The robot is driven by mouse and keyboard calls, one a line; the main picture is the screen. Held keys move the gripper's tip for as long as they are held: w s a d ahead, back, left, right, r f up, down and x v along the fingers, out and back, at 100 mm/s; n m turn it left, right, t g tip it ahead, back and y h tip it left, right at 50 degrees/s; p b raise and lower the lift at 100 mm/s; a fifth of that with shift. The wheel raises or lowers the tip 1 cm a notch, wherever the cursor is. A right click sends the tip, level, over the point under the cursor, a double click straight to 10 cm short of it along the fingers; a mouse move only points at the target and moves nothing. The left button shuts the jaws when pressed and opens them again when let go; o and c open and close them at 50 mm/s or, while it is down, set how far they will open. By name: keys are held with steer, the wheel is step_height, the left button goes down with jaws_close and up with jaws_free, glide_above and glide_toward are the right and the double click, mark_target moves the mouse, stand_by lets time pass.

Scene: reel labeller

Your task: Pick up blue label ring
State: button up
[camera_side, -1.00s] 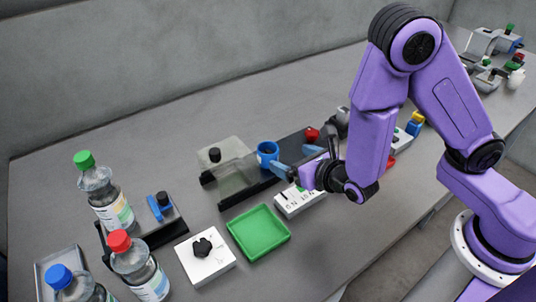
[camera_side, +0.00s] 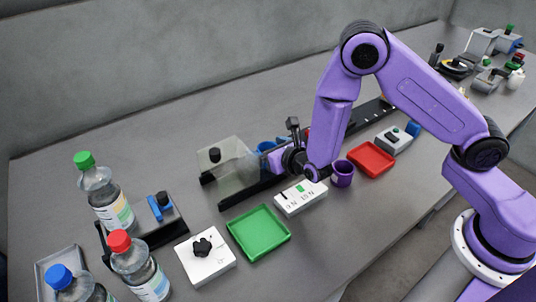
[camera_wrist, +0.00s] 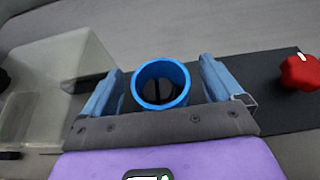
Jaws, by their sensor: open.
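The blue label ring (camera_wrist: 160,84) is a round blue piece with a dark inside, seen from above in the wrist view. My gripper (camera_wrist: 162,78) is open, with one light-blue finger on each side of the ring. There seems to be a gap between the ring and each finger. In the side view the ring (camera_side: 265,146) is mostly hidden behind my gripper (camera_side: 276,156), and only bits of blue show. I cannot tell the fingers' exact height against the ring there.
A clear cover (camera_side: 225,162) stands left of the ring. A red knob (camera_wrist: 300,71) is to its right. In front are a white labelled block (camera_side: 300,198), a green tray (camera_side: 258,232) and a purple cup (camera_side: 342,173). A red tray (camera_side: 371,159) lies farther right.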

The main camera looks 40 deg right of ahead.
steer(key=shift+w, duration=0.1)
steer(key=shift+c, duration=0.2)
steer(key=c, duration=1)
steer(key=shift+r, duration=0.15)
step_height(320, 180, up, 2)
steer(key=shift+s+d+r, duration=0.7)
steer(key=shift+s+r, duration=1.1)
steer(key=shift+s, duration=0.4)
steer(key=shift+s+d+r, duration=0.7)
steer(key=shift+s+r, duration=1.05)
steer(key=shift+s, duration=0.5)
steer(key=shift+s+d+r, duration=0.7)
steer(key=shift+s+r, duration=1.1)
steer(key=shift+s, duration=0.4)
